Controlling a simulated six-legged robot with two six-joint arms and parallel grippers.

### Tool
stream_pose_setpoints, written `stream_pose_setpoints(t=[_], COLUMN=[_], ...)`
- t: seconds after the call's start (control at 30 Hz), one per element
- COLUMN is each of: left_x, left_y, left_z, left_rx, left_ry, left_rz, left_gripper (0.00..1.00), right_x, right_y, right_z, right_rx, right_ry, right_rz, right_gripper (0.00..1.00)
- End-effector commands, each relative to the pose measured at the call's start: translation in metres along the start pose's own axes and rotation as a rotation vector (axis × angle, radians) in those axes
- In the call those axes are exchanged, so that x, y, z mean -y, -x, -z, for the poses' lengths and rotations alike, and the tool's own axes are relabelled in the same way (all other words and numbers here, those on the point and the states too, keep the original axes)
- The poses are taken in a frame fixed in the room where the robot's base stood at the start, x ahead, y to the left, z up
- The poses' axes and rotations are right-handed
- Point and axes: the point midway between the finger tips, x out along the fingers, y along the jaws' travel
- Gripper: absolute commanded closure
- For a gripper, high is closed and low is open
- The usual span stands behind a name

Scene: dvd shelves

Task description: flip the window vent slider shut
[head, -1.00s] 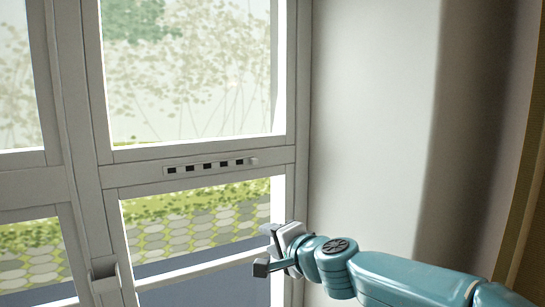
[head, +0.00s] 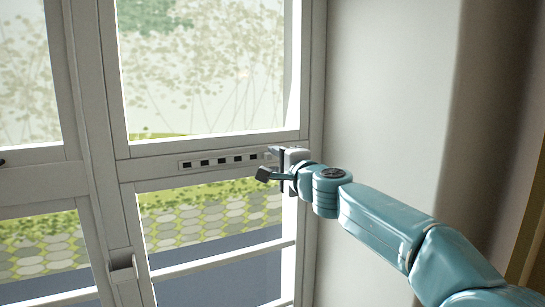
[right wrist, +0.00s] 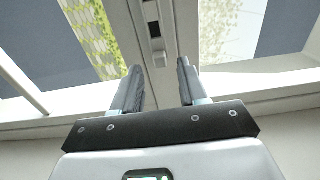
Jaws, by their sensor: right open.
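The window vent strip (head: 220,161) is a pale bar with a row of dark open slots on the window's crossbar. Its small pale slider knob (head: 268,156) is at the right end, and it also shows in the right wrist view (right wrist: 160,60). My right gripper (head: 268,163) is open at the right end of the strip. In the right wrist view its two fingers (right wrist: 159,70) stand on either side of the knob, with gaps visible between. I cannot tell whether either finger touches it. My left gripper is not in view.
The white window frame (head: 90,120) surrounds glass panes above and below the crossbar. A small latch (head: 122,263) sticks out from the upright at lower left. A pale wall (head: 390,90) stands to the right. A small dark thing shows at the far left edge.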

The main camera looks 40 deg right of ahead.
Motion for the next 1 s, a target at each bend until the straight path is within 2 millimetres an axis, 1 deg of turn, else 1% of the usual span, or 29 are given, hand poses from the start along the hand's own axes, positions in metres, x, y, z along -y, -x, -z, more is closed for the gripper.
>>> stream_pose_setpoints(t=[0.03,0.1,0.2,0.47,0.5,0.57,0.6,0.63,0.83,1.0], left_x=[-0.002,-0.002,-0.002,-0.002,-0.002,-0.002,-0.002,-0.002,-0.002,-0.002], left_y=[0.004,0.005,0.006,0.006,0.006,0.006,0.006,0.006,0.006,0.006], left_z=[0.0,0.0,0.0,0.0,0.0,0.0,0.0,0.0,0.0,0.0], left_rx=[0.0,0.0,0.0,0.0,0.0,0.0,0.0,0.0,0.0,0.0], left_ry=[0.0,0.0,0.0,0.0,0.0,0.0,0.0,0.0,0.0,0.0], left_rz=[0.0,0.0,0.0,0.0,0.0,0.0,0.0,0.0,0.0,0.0], left_gripper=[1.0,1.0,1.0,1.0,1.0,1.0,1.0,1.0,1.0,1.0], right_x=[0.002,0.001,0.001,0.0,0.0,0.0,0.0,0.0,0.0,0.0], right_y=[-0.008,-0.015,-0.021,-0.023,-0.023,-0.023,-0.023,-0.023,-0.023,-0.023], right_z=[-0.001,-0.002,-0.002,-0.001,-0.001,-0.001,-0.001,-0.001,-0.004,-0.023], right_rx=[0.002,0.002,0.002,0.001,0.001,0.001,0.001,0.001,0.002,0.004], right_ry=[0.0,-0.001,-0.001,-0.001,-0.001,-0.001,-0.001,-0.001,-0.001,0.0], right_rz=[-0.001,-0.001,0.0,0.0,0.0,0.0,0.0,0.0,0.0,-0.001], right_gripper=[0.57,0.57,0.57,0.57,0.61,0.8,0.93,1.0,1.0,1.0])
